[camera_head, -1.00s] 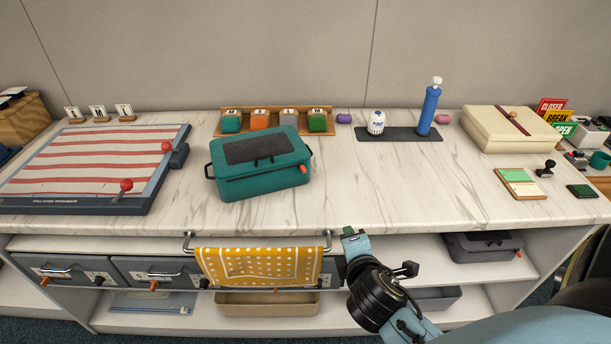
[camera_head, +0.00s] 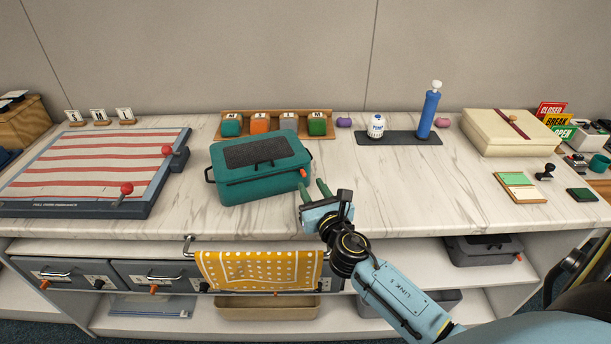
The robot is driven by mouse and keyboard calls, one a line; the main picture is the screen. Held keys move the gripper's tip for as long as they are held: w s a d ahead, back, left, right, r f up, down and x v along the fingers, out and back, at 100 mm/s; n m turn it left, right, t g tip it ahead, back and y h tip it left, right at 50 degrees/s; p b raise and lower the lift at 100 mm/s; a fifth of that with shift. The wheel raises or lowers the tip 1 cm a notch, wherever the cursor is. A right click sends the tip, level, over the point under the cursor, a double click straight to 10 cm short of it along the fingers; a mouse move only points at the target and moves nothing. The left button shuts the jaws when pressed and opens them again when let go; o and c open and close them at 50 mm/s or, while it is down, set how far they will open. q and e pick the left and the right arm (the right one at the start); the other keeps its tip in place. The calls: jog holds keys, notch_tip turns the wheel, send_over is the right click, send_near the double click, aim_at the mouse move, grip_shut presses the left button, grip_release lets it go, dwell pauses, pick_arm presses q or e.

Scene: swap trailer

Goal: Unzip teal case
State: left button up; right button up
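The teal case (camera_head: 258,182) sits closed on the marble counter, left of the middle, with a dark panel on its lid and a black handle at its left end. A small orange zipper pull (camera_head: 304,173) shows at its right end. My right gripper (camera_head: 314,190) is just right of the case, near the orange pull. Its two green fingers are spread apart with nothing between them, pointing away toward the back of the counter. I cannot tell whether a finger touches the case. My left gripper is not in view.
A striped board with red knobs (camera_head: 90,170) lies to the left. A rack of colored blocks (camera_head: 275,125) stands behind the case. A blue pump (camera_head: 429,112) stands on a dark mat, and a cream box (camera_head: 508,132) is farther right. A yellow towel (camera_head: 258,270) hangs in front.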

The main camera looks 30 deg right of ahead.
aim_at(305, 175)
jog(key=x, duration=0.4)
jog(key=shift+w, duration=0.1)
jog(key=shift+w+d, duration=0.1)
jog(key=shift+w, duration=0.35)
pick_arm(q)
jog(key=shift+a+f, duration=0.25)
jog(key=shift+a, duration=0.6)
pick_arm(e)
jog(key=shift+w, duration=0.1)
jog(key=shift+c, duration=0.4)
